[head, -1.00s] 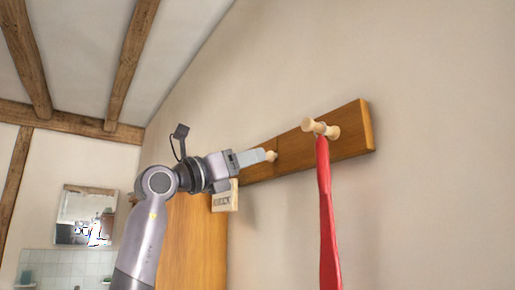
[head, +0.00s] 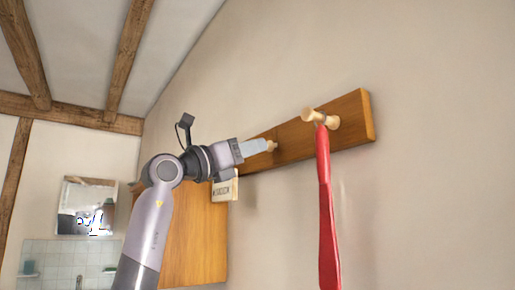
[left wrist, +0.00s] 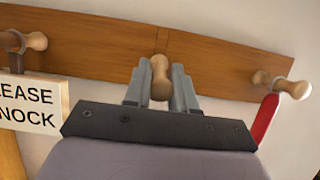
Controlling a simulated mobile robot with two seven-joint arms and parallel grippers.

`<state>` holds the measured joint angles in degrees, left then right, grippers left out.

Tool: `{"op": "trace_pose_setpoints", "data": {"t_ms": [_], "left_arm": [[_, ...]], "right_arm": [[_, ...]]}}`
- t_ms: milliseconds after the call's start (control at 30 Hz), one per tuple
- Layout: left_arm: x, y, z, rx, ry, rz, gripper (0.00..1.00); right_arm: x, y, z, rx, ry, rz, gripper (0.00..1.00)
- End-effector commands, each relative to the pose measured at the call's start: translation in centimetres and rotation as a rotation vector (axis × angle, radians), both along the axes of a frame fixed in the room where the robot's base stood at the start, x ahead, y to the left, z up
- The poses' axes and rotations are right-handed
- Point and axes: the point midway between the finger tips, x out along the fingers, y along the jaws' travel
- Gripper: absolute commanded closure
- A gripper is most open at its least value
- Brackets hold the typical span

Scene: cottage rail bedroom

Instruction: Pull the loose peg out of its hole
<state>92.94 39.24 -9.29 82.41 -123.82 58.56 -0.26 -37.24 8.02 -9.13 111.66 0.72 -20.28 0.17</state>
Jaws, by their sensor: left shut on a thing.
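A wooden peg rail (head: 352,112) runs along the wall. My left gripper (head: 268,146) is at the rail's middle peg (head: 272,146), with its fingers on either side of it. In the left wrist view, the pale wooden peg (left wrist: 160,77) sits between the two fingers (left wrist: 160,90), and its rounded head faces the camera. The gripper is shut on it. The peg still stands at the rail (left wrist: 95,45); its base and hole are hidden, so I cannot tell how deep it sits. My right gripper is not in view.
A red strap-like item (head: 325,205) hangs from the right peg (head: 318,118). A "please knock" sign (left wrist: 35,103) hangs at the left peg (left wrist: 30,40). Below the rail stands a wooden door or panel (head: 195,245). The wall right of the rail is bare.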

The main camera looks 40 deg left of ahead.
Motion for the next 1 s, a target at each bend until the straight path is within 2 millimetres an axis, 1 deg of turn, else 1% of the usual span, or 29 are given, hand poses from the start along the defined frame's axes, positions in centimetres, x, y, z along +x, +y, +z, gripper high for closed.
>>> {"op": "trace_pose_setpoints", "data": {"t_ms": [1000], "left_arm": [[-2.9,0.8,-0.8,-0.001,-0.002,0.000,0.94]], "right_arm": [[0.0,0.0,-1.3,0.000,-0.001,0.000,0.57]]}}
